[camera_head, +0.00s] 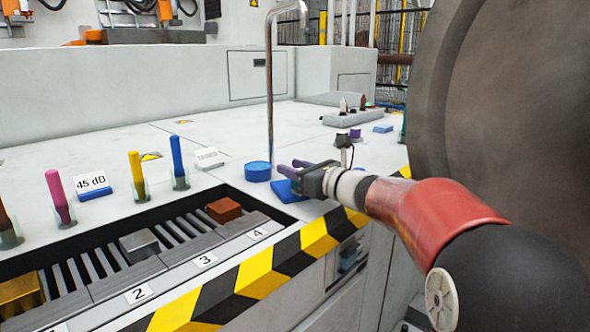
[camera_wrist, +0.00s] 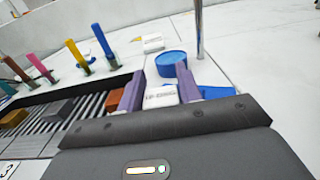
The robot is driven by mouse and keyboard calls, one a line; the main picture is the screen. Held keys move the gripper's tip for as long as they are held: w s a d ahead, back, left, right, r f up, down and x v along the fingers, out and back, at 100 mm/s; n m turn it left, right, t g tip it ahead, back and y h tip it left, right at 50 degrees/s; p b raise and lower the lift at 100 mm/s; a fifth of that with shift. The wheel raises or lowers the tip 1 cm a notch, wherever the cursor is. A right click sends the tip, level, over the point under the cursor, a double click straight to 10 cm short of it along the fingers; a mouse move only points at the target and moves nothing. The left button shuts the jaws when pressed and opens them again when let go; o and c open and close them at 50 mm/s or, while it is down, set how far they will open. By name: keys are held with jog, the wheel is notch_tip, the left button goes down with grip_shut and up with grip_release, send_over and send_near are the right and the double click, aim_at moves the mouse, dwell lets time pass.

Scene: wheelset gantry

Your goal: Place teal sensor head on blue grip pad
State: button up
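My gripper (camera_head: 291,167) reaches in from the right, low over the white table. Its two purple fingers (camera_wrist: 160,90) stand apart. A white lettered piece shows between them in the wrist view; I cannot tell whether it touches them. A flat blue pad (camera_head: 285,191) lies under and beside the fingers, partly hidden by them; it also shows in the wrist view (camera_wrist: 217,91). A round blue disc (camera_head: 257,172) sits just beyond the fingertips, also in the wrist view (camera_wrist: 171,64). A small teal piece (camera_head: 403,131) at the wheel's edge is mostly hidden; I cannot tell whether it is the sensor head.
A metal post (camera_head: 270,90) rises behind the disc. A slotted tray (camera_head: 172,238) with metal blocks lies at left, with coloured pegs (camera_head: 137,172) behind it. A large wheel (camera_head: 500,100) fills the right. A grey rack (camera_head: 350,118) and another blue pad (camera_head: 382,128) are farther back.

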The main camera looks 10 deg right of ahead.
jog(key=o, duration=0.3)
jog(key=shift+o, duration=0.2)
jog(key=shift+r, duration=0.1)
jog(key=v, duration=1.2)
